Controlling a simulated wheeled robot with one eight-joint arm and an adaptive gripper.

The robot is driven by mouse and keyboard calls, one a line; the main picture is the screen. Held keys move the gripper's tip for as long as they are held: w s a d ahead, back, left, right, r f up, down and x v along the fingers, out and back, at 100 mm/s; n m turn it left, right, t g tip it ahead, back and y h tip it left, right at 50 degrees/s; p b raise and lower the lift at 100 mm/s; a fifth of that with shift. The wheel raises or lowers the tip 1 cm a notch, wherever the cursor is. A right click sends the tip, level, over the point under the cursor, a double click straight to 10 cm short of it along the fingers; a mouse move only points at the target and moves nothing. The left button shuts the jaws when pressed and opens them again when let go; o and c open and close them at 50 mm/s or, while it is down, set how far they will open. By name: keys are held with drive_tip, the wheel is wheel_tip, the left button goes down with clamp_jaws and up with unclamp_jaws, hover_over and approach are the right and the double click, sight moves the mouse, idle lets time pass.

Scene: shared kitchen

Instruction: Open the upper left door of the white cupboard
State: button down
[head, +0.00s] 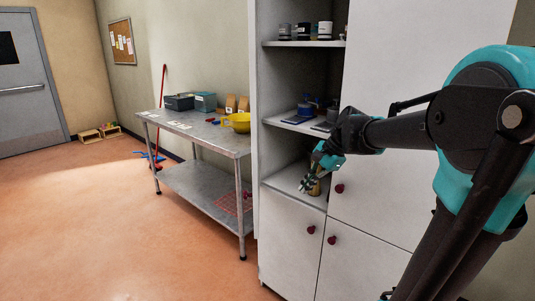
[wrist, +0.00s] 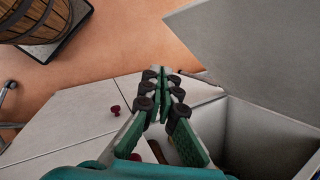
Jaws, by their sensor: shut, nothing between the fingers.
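The white cupboard (head: 292,235) stands in front of me. Its upper left compartment is uncovered and shows shelves. The upper left door (head: 254,120) appears swung outward at the left, seen almost edge-on; its knob is hidden. A broad pale panel (wrist: 255,50), apparently this door, fills the upper right of the wrist view. My gripper (head: 305,186) is at the lowest shelf of the open compartment, fingers together and empty. In the wrist view my gripper (wrist: 163,74) points between the panel and the lower door fronts. I cannot tell if it touches the panel.
Dark cups (head: 303,31) and blue items (head: 306,107) stand on the shelves. A brown item (head: 318,187) is by my gripper. The upper right door (head: 400,110) is closed. A metal table (head: 205,135) stands left; the floor (head: 100,220) before it is clear. A barrel (wrist: 42,22) shows too.

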drive_tip(key=w+a+r+m+g+y, duration=0.1)
drive_tip(key=w+a+r+m+y, duration=0.15)
drive_tip(key=r, duration=0.55)
drive_tip(key=w+a+r+m+g+y, duration=0.1)
drive_tip(key=w+a+r+m, duration=0.25)
drive_tip(key=r, duration=0.35)
drive_tip(key=x, duration=0.9)
drive_tip(key=shift+a, duration=0.25)
drive_tip(key=shift+a, duration=0.1)
